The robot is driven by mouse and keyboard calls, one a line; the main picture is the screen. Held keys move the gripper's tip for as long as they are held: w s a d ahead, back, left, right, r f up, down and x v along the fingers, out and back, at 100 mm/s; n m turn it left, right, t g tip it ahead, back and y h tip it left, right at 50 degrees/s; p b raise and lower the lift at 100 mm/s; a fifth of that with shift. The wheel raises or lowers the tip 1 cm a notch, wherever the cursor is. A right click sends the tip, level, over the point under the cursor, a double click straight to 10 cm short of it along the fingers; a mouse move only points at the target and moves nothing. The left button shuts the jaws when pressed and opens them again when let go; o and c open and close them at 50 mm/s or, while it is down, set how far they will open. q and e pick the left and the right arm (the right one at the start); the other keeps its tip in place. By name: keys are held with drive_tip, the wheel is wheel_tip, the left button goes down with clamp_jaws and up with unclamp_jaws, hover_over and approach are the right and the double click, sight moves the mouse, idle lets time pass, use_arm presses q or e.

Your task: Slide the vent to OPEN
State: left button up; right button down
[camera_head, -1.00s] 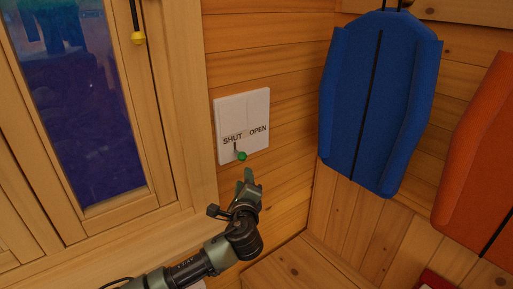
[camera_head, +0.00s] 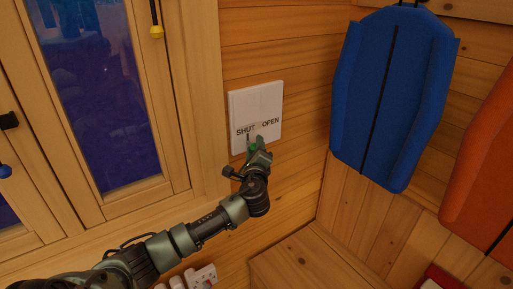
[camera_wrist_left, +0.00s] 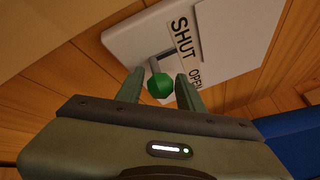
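The white vent plate (camera_head: 257,104) is on the log wall, with SHUT lettered on the left and OPEN on the right. Its green knob (camera_head: 253,148) is at the lower edge, under the SHUT side. In the left wrist view the green knob (camera_wrist_left: 160,86) sits on a short stem between the two fingers of my left gripper (camera_wrist_left: 159,90). The fingers are apart, with a visible gap on the left of the knob; the right finger is close to it. In the head view my left gripper (camera_head: 257,151) is right at the knob. My right gripper is not in view.
A wooden-framed window (camera_head: 100,90) is left of the plate. A blue sled-like board (camera_head: 385,100) and an orange one (camera_head: 487,170) hang at right. White sockets (camera_head: 200,277) are low on the wall. A wooden bench (camera_head: 305,262) stands below.

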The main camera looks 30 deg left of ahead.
use_arm(q)
clamp_jaws()
drive_tip(key=shift+f, duration=0.3)
idle(1.1)
